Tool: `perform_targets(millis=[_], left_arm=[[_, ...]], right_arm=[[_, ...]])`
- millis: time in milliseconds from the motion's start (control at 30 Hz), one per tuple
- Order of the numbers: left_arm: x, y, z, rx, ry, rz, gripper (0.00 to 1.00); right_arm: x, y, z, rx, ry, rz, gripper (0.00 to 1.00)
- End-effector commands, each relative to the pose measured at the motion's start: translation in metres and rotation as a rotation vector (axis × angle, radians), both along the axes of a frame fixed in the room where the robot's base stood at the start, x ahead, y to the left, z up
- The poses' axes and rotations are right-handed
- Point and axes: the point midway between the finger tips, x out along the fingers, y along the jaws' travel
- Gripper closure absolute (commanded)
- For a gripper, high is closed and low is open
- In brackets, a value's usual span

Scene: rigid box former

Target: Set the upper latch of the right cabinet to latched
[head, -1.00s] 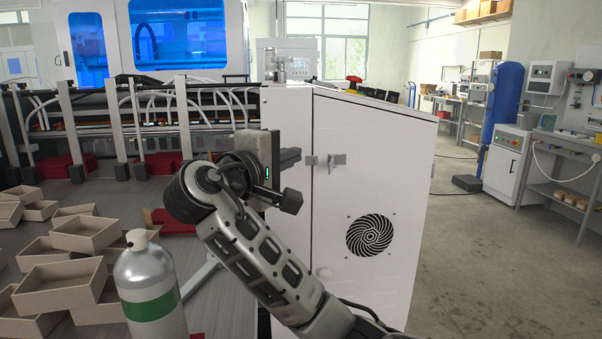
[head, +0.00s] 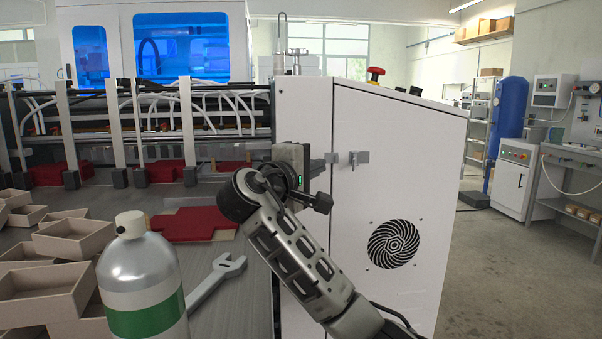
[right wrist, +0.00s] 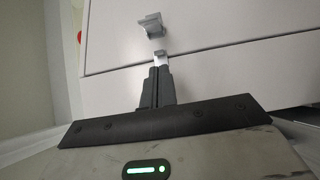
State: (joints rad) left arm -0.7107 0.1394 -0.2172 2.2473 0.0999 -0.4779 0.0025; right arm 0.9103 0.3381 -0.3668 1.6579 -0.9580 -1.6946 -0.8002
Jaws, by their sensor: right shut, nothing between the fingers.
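The right cabinet (head: 390,200) is a white box with a slanted top and a door with a round black vent. Its upper latch (head: 357,158) is a small grey metal piece on the door, just right of the door seam. A small grey plate (head: 332,157) sits left of it at the seam; latch and plate look apart. My right gripper (head: 316,168) is shut and empty, just left of the plate. In the right wrist view its fingers (right wrist: 157,70) point at the plate (right wrist: 160,58), with the latch (right wrist: 150,24) beyond; contact cannot be told. My left gripper is out of view.
A steel bottle with a green band (head: 145,285) stands at front left, near a grey wrench (head: 218,280). Cardboard trays (head: 75,240) and a red flat blank (head: 195,223) lie on the grey table. A red button (head: 376,74) tops the cabinet. Floor at right is open.

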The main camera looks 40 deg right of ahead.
Motion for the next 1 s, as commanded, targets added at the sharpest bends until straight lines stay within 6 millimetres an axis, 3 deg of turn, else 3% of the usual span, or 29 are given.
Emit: perform_targets(millis=[100, 333, 1000], left_arm=[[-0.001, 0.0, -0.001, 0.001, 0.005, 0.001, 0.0], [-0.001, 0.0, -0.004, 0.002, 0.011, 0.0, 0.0], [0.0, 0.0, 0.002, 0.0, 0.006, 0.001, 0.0]], right_arm=[[0.002, -0.021, 0.0, -0.002, -0.002, -0.002, 1.0], [-0.022, -0.036, 0.0, -0.002, -0.002, 0.0, 1.0], [-0.022, -0.03, 0.001, 0.001, 0.0, 0.047, 1.0]])
